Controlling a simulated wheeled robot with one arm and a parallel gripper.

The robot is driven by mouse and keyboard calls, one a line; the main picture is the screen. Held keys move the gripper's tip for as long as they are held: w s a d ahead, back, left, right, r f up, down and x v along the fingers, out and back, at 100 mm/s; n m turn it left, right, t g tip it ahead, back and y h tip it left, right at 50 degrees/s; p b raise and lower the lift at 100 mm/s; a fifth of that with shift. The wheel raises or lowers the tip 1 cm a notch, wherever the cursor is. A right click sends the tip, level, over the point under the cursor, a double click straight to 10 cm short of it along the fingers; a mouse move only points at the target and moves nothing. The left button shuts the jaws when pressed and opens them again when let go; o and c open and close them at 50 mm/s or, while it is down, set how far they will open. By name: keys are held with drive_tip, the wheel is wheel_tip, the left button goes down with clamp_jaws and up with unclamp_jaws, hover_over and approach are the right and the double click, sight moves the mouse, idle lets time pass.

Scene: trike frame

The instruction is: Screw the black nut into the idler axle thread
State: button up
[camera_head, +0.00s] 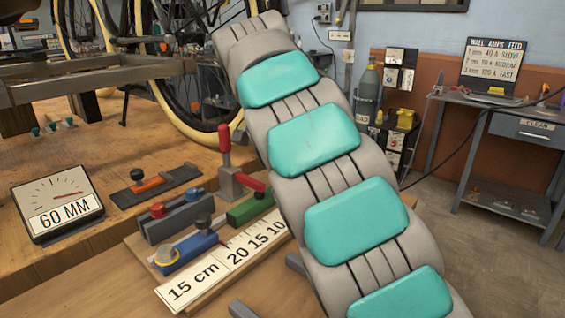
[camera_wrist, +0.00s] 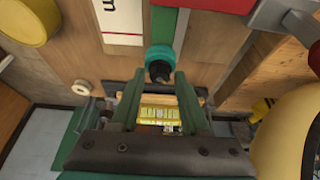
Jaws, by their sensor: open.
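My gripper (camera_wrist: 157,88) shows in the wrist view with its two green fingers apart. A small dark round piece with a teal collar (camera_wrist: 158,55) lies just beyond the fingertips, roughly centred between them. I cannot tell for sure whether this is the black nut, or whether a finger touches it. The idler axle thread cannot be made out in either view. In the head view my gripper is out of sight, and my padded arm hides the middle of the scene. The trike frame (camera_head: 95,78) lies over the wooden bench at the upper left.
A 60 MM gauge (camera_head: 57,203), a red-handled clamp (camera_head: 228,160), a blue block (camera_head: 187,252) and a ruler board (camera_head: 222,262) crowd the bench. A spoked wheel (camera_head: 190,100) stands behind. A side table (camera_head: 500,112) stands at right, with open floor before it.

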drive_tip(key=shift+n, duration=0.6)
drive_tip(key=shift+s+f+n+y+b, duration=0.1)
drive_tip(key=shift+n+y+b, duration=0.2)
drive_tip(key=shift+n+b, duration=0.15)
drive_tip(key=shift+d+n+t, duration=0.1)
drive_tip(key=shift+n+t, duration=0.2)
drive_tip(key=shift+n, duration=0.05)
drive_tip(key=shift+n+y+b, duration=0.35)
drive_tip(key=shift+n+y, duration=0.15)
drive_tip(key=shift+n, duration=0.4)
